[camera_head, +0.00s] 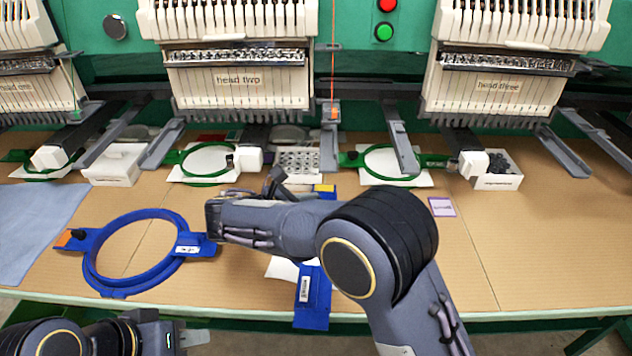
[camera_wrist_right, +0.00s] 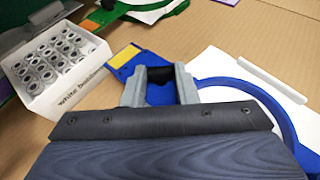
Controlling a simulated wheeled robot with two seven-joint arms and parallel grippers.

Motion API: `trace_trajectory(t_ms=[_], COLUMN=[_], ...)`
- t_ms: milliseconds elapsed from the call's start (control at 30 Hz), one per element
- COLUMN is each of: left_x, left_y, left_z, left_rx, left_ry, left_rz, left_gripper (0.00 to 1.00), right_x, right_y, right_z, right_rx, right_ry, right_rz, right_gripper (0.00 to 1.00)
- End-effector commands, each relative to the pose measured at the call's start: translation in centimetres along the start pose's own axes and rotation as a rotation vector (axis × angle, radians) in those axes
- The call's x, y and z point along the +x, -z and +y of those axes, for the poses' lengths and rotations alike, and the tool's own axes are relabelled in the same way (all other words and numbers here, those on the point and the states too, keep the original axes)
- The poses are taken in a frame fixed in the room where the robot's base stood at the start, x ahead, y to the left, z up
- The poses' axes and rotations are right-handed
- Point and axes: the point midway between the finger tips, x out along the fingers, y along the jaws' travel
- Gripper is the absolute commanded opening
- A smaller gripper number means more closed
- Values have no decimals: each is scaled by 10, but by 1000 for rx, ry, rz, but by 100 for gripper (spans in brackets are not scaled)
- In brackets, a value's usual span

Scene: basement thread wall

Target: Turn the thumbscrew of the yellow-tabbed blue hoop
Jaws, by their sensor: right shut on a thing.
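The yellow-tabbed blue hoop lies on the table, mostly hidden behind my right arm in the head view. Its yellow tab (camera_head: 324,188) and its blue near bracket (camera_head: 313,297) show there. In the right wrist view its blue ring (camera_wrist_right: 262,92) and yellow tab (camera_wrist_right: 125,57) show. My right gripper (camera_wrist_right: 160,90) is shut on the dark thumbscrew (camera_wrist_right: 160,73) beside the tab; one finger is on each side. My left gripper (camera_head: 188,338) is low at the bottom left of the head view, apart from the hoops; its finger opening is unclear.
An orange-tabbed blue hoop (camera_head: 95,252) lies at left, near a blue cloth (camera_head: 35,225). A box of bobbins (camera_wrist_right: 72,85) stands close to my right gripper. Green hoops (camera_head: 185,160) sit under the embroidery heads behind.

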Motion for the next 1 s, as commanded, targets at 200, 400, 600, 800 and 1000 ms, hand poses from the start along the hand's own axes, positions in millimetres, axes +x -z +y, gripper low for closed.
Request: trace_trajectory(t_ms=[200,400,600,800,1000], left_x=[-43,-62,-71,-75,-77], left_y=[22,31,36,38,39], left_z=[20,28,33,34,35], left_rx=[0,0,0,0,0], left_ry=[0,0,0,0,0], left_rz=[0,0,0,0,0], left_gripper=[33,33,33,33,33], right_x=[-2,1,3,4,4], right_y=[-7,-5,-3,-2,-1], right_z=[6,9,11,12,12], right_rx=[76,140,184,211,220], right_ry=[189,338,448,512,538], right_rz=[-3,-3,-3,-2,0], right_gripper=[4,4,4,4,4])
